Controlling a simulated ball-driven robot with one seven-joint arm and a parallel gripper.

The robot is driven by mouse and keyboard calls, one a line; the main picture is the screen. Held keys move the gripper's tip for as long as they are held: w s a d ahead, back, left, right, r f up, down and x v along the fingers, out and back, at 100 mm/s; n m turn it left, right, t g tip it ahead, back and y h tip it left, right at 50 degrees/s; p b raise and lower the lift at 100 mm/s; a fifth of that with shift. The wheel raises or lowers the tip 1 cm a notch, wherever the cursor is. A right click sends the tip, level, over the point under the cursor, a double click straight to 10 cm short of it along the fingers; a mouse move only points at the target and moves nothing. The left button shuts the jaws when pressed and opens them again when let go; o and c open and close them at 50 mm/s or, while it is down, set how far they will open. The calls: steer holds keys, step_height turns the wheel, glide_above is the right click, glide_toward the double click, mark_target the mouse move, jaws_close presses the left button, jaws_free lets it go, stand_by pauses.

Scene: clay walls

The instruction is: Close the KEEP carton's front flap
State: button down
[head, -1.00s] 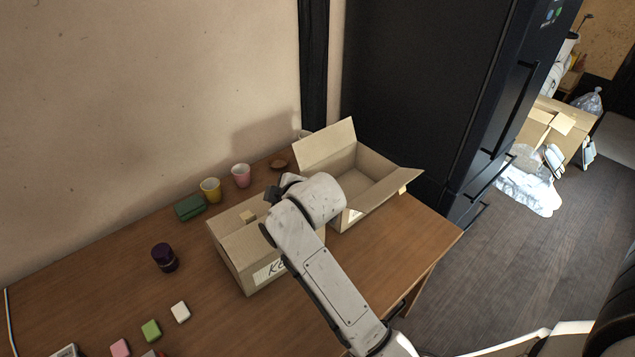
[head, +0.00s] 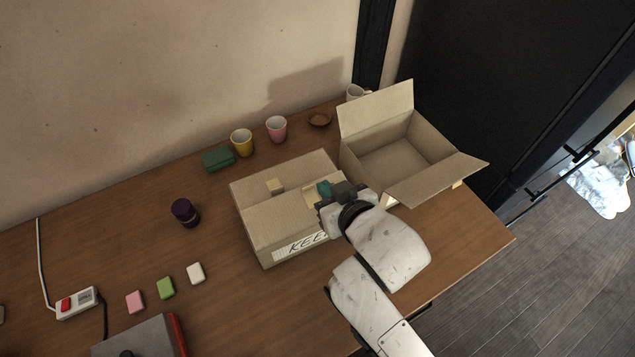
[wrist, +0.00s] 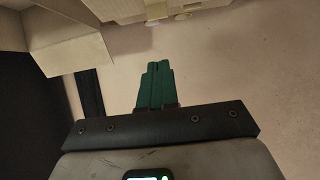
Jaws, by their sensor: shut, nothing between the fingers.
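The KEEP carton (head: 254,241) stands on the table in the head view, its lettered label (head: 305,243) on the front face. Its front flap (head: 272,222) appears folded inward over the top, roughly flat; I cannot tell if it lies flush. A back panel (head: 296,170) covers the rear. A paler patch shows between them, near my fingers. My gripper (head: 323,188) is shut and empty, above the carton's right part; contact cannot be told. Its teal fingers (wrist: 157,85) also show together in the wrist view. My wrist hides the carton's right front corner.
An open carton (head: 430,190) with raised flaps stands close on the right.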

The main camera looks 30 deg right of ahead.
mark_target(311, 194)
steer(key=w+f, duration=0.5)
steer(key=shift+w+d+f+p, duration=0.1)
steer(key=shift+w+f+p, duration=0.2)
steer(key=shift+f+p, duration=0.05)
steer(key=shift+w+f, duration=0.1)
steer(key=shift+f, duration=0.35)
steer(key=shift+f+b+x, duration=0.25)
steer(key=shift+b+x, duration=0.35)
steer(key=shift+x, duration=0.7)
steer(key=shift+r, duration=0.1)
